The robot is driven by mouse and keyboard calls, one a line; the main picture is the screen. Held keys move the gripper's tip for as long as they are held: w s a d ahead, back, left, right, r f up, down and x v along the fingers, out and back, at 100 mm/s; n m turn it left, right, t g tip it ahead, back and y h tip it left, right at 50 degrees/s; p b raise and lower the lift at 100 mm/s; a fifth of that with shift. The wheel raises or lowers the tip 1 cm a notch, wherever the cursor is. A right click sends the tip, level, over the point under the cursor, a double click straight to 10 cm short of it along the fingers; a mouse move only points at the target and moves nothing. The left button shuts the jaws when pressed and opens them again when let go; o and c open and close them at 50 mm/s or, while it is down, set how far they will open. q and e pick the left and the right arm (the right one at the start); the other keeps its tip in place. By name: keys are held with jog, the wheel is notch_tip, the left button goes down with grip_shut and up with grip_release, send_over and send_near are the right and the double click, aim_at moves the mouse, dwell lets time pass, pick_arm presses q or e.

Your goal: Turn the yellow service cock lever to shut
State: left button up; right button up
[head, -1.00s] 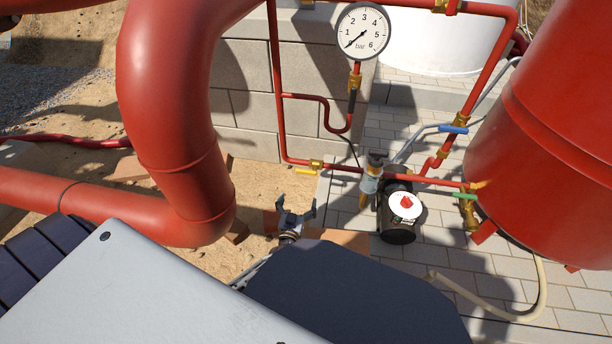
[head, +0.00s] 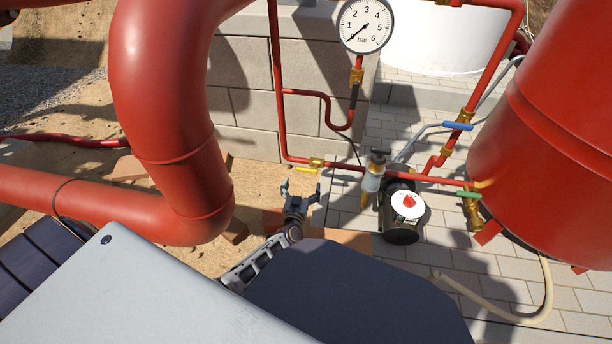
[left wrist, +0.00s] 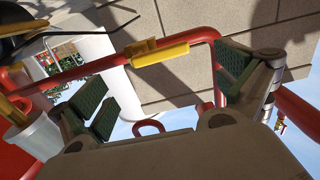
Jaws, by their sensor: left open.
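The yellow service cock lever (head: 308,170) sits at a brass valve (head: 317,162) on the thin red pipe, near the pipe's lower left bend. In the left wrist view the lever (left wrist: 160,53) lies along the pipe beside its brass body (left wrist: 142,45). My left gripper (head: 301,190) is just below the lever in the head view, its fingers spread and pointing up towards it. In the left wrist view the lever is between and beyond the two green-padded fingers (left wrist: 166,90). The open fingers appear empty and apart from the lever. My right gripper is out of view.
A thick red pipe (head: 165,110) stands close to the left. A pressure gauge (head: 365,25) is above, and a pump (head: 402,212) and a red tank (head: 550,140) are to the right. Blue (head: 458,126) and green (head: 469,195) levers are on other valves.

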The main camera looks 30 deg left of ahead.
aim_at(306, 171)
pick_arm(q)
jog(key=b+x, duration=0.1)
jog(key=x, duration=0.2)
jog(key=shift+w, duration=0.25)
jog(key=shift+b+x, duration=0.95)
jog(key=shift+x, duration=0.6)
jog(key=shift+w+a, duration=0.1)
jog(key=shift+w, duration=0.1)
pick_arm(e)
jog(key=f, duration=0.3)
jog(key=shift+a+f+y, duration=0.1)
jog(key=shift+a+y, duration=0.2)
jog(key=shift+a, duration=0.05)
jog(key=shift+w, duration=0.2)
pick_arm(q)
jog(key=shift+c, duration=0.7)
jog(key=c, duration=1.7)
jog(key=shift+c, duration=0.3)
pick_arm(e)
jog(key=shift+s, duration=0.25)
